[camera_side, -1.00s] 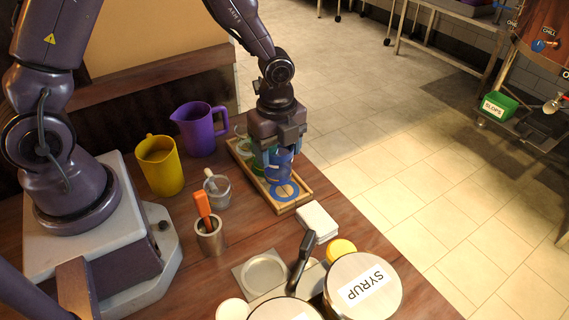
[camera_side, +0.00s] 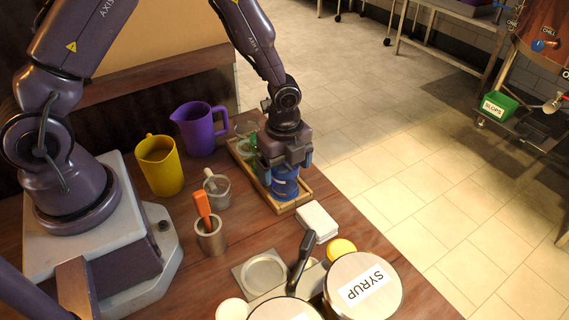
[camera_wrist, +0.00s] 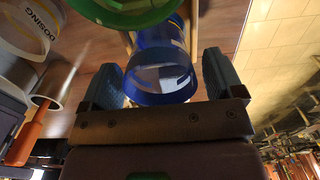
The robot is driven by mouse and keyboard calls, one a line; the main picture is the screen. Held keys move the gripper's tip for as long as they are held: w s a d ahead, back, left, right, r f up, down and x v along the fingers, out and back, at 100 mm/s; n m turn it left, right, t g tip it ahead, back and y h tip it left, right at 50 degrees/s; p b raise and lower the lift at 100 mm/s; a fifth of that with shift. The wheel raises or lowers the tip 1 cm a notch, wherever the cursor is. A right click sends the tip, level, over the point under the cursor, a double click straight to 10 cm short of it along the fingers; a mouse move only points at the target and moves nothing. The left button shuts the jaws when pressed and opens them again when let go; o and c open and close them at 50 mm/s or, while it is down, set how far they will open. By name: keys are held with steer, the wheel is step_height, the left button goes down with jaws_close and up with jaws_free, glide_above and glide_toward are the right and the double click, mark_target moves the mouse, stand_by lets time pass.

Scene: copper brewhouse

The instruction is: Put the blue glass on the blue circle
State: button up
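The blue glass (camera_side: 285,186) stands upright at the near end of the wooden tray (camera_side: 303,193), over the spot where the blue circle showed earlier. The circle is now hidden under or behind it. My gripper (camera_side: 285,165) is low over the glass, with one finger on each side. In the wrist view the blue glass (camera_wrist: 163,72) lies between my two fingers (camera_wrist: 163,80), with narrow gaps visible beside it, so the gripper looks open around it.
A green glass (camera_wrist: 130,12) is close beside the blue one on the tray. A purple jug (camera_side: 200,130), yellow jug (camera_side: 160,165), small metal cup (camera_side: 217,190) and pot with an orange-handled tool (camera_side: 210,238) stand left. White coasters (camera_side: 318,221) and a syrup tub (camera_side: 362,288) are in front.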

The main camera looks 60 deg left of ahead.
steer(key=s+a+r+n+t+y, duration=0.1)
steer(key=s+r+n, duration=0.2)
steer(key=r, duration=0.8)
steer(key=s+r+n+t, duration=0.15)
steer(key=r+n, duration=0.25)
steer(key=r, duration=0.7)
steer(key=s+r+n+t, duration=0.1)
steer(key=s+r+n, duration=0.2)
steer(key=s+n, duration=0.2)
steer(key=s+a+r+n+t+h, duration=0.1)
steer(key=s+r+n+t, duration=0.1)
steer(key=s+n, duration=0.4)
steer(key=shift+s+r, duration=0.2)
steer(key=shift+r, duration=0.65)
